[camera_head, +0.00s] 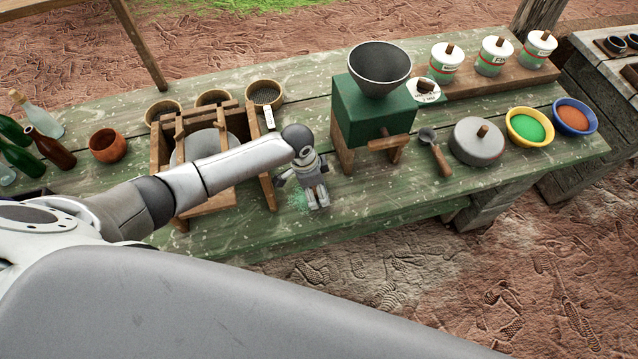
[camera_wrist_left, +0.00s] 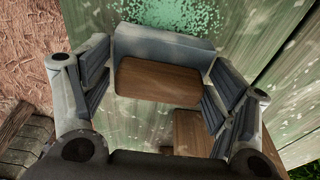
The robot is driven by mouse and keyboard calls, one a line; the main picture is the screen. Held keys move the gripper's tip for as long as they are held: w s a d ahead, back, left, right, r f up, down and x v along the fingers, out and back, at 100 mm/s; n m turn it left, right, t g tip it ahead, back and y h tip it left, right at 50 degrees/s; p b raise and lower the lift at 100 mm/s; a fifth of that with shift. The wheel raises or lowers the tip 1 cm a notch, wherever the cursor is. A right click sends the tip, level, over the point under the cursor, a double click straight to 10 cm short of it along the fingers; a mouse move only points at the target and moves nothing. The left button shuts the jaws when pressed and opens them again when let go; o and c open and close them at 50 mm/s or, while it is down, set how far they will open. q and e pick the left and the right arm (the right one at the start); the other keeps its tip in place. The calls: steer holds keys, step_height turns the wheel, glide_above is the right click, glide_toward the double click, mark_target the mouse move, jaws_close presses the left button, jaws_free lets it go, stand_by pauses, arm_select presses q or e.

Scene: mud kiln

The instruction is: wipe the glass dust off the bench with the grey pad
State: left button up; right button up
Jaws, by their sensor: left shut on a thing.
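My left gripper (camera_head: 316,196) points down at the front of the green bench (camera_head: 262,234), between the wooden frame and the green mill. In the left wrist view its fingers (camera_wrist_left: 165,92) are shut on the grey pad (camera_wrist_left: 165,43), which has a brown wooden back. The glass dust (camera_head: 297,201) is a pale green speckled patch just left of the gripper's fingers. In the left wrist view the dust (camera_wrist_left: 175,14) lies just beyond the pad's grey edge. The pad's underside is hidden, so I cannot tell whether it touches the bench. My right gripper is not in view.
The wooden frame (camera_head: 262,165) stands left of the gripper, under my left arm. The green mill (camera_head: 372,112) stands to the right, with a scoop (camera_head: 435,150), a grey lid (camera_head: 478,142) and colour bowls (camera_head: 530,127) beyond. Bottles (camera_head: 48,146) and a brown cup (camera_head: 107,146) stand far left.

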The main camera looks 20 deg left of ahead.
arm_select(q)
steer(key=shift+s+a+f, duration=0.4)
steer(key=shift+s+f, duration=0.05)
steer(key=shift+w+d+r+b, duration=0.35)
steer(key=shift+w+d, duration=0.15)
steer(key=shift+d, duration=0.45)
steer(key=shift+s+d+p, duration=0.2)
steer(key=shift+d+p, duration=0.25)
steer(key=shift+p, duration=0.1)
steer(key=shift+s+d, duration=0.1)
steer(key=shift+s+a+f+p, duration=0.1)
steer(key=shift+s+a+p, duration=0.3)
steer(key=shift+a+p, duration=0.15)
steer(key=shift+s+a+p, duration=0.35)
steer(key=shift+a+p, duration=0.05)
steer(key=shift+a, duration=0.25)
steer(key=shift+s+a, duration=0.25)
steer(key=shift+a, duration=0.05)
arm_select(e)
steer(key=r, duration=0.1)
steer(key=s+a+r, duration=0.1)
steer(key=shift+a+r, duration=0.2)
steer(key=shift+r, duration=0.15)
